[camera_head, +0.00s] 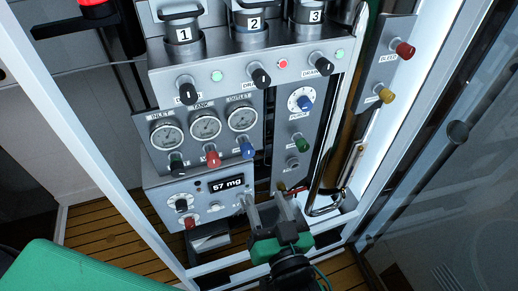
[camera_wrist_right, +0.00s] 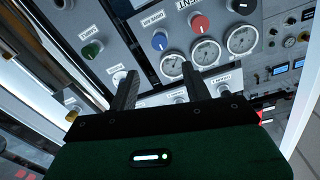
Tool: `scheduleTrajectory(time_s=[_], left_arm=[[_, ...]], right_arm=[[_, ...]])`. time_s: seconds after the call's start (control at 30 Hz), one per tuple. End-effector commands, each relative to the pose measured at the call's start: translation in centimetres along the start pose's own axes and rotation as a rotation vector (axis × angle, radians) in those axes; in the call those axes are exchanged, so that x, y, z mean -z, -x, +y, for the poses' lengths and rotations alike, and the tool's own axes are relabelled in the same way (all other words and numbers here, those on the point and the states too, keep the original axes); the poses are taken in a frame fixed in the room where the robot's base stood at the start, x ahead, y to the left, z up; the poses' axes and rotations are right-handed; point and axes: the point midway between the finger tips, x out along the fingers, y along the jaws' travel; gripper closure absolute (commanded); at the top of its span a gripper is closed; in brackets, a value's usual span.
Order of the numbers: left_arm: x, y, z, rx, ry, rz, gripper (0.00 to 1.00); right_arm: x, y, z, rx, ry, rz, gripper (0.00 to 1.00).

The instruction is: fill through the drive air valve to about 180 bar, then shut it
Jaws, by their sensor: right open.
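My right gripper (camera_head: 267,202) is open and empty at the lower front of the panel, right of the display. Its two dark fingers (camera_wrist_right: 161,90) stand apart in the right wrist view, with panel face between them. The needles are too small to read. The blue knob also shows in the wrist view (camera_wrist_right: 160,41). My left gripper is not in view.
Cylinders numbered 1, 2 and 3 (camera_head: 251,33) stand on top. A lit display (camera_head: 227,185) appears to read 57 mg. The narrow side panel has a white dial (camera_head: 300,98) and green knob (camera_head: 301,143). White frame posts (camera_head: 110,178) and a bent pipe (camera_head: 318,192) flank the panel.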

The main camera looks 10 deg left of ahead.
Motion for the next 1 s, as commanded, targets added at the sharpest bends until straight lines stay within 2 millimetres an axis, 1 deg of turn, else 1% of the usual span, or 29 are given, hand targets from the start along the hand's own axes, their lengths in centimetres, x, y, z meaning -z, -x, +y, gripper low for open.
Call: scheduleTrajectory(time_s=[0.17,0.5,0.7,0.83,1.0], left_arm=[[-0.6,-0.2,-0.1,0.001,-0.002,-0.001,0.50],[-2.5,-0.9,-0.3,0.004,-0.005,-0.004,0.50],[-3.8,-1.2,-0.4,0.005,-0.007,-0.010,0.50],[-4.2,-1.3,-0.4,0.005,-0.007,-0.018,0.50],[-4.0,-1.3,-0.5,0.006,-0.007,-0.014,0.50]], right_arm=[[0.1,-2.2,0.1,-0.001,0.002,0.001,0.51],[0.0,-8.3,0.1,-0.002,0.002,-0.003,0.51],[-0.1,-11.4,0.1,-0.003,0.003,-0.004,0.51],[-0.2,-12.7,0.2,-0.003,0.001,-0.004,0.51],[-0.2,-13.3,0.2,-0.003,0.001,-0.005,0.51]])
